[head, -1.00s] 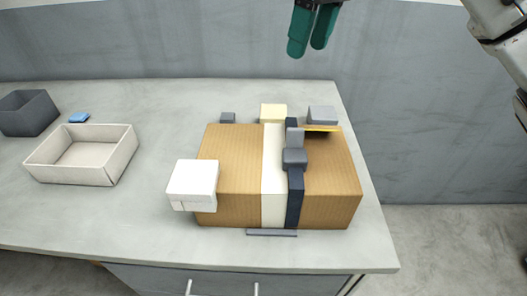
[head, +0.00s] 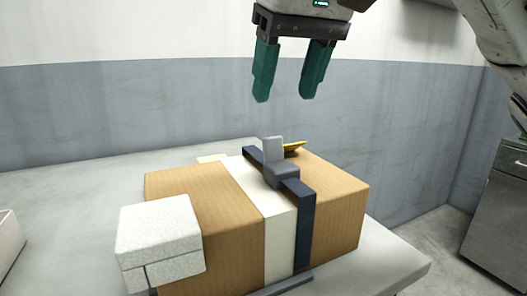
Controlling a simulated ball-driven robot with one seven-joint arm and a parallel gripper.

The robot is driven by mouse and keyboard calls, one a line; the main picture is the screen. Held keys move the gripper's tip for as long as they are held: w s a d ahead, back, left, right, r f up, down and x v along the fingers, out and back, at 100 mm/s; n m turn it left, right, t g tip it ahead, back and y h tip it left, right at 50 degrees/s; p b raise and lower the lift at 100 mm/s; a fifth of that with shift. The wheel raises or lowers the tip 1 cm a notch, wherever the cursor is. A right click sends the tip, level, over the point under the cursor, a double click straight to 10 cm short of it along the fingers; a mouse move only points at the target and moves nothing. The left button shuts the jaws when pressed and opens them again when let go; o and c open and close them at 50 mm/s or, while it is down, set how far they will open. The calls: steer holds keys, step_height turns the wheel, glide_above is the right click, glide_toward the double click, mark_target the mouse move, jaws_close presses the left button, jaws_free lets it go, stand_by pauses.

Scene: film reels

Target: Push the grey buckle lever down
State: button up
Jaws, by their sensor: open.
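A cardboard box (head: 335,195) lies on the table with a white band (head: 243,182) and a dark blue strap (head: 305,225) across it. A grey buckle (head: 283,175) sits on the strap on top of the box. Its grey lever (head: 273,149) stands upright from the buckle. My gripper (head: 284,98) is open and empty, with green fingers pointing down. In the picture it is above the buckle and lever, apart from them. The exact distance in depth is hard to tell.
A white block (head: 160,235) stands at the box's front left corner. A yellow piece (head: 294,147) shows behind the buckle. A grey strip (head: 282,284) lies by the box's front edge. A pale tray (head: 8,240) is cut off at left. A grey cabinet (head: 497,215) stands at right.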

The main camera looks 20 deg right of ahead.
mark_target(273, 138)
steer(key=b+x, duration=0.3)
steer(key=x, duration=0.6)
steer(key=shift+w+f, duration=0.1)
steer(key=shift+f, duration=0.25)
steer(key=shift+c, duration=0.2)
steer(key=c, duration=1)
steer(key=shift+r, duration=0.1)
